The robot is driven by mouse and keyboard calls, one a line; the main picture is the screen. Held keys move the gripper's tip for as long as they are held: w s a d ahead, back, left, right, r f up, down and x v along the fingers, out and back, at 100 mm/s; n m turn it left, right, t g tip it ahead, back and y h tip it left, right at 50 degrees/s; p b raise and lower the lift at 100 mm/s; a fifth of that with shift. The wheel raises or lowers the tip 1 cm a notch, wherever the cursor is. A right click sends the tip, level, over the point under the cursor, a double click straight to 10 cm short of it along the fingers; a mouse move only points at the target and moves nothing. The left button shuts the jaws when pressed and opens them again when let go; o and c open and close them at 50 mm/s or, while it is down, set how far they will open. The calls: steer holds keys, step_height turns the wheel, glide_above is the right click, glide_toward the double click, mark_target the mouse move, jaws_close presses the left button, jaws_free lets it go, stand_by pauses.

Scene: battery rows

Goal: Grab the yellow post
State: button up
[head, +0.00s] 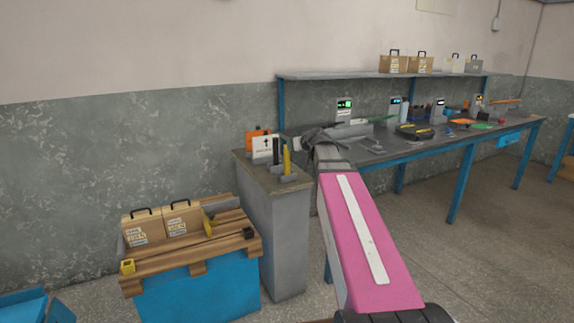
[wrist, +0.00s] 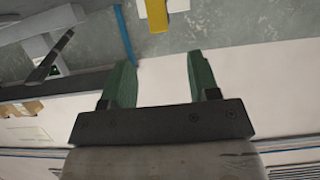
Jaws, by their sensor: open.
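The yellow post (head: 287,160) stands upright on the grey pedestal (head: 262,172), beside a black post (head: 276,151). In the wrist view, the end of a yellow object that looks like this post (wrist: 157,14) shows at the top edge, beyond the fingertips and roughly in line with the gap. My gripper (wrist: 160,68) has two green fingers spread apart with nothing between them. In the head view, my arm's end is just right of the post and partly hides the gripper, so the exact distance to the post is unclear.
An orange item (head: 258,133) and a white sign with an arrow (head: 262,149) stand behind the posts. A long workbench (head: 440,146) with tools and a shelf (head: 350,75) is to the right. A pallet (head: 190,247) with boxes is at lower left.

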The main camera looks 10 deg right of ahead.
glide_above(287, 163)
steer(key=w, duration=0.1)
steer(key=f, duration=0.3)
steer(key=shift+w+d+f, duration=0.1)
steer(key=shift+w+f, duration=0.1)
steer(key=shift+f, duration=0.05)
jaws_close()
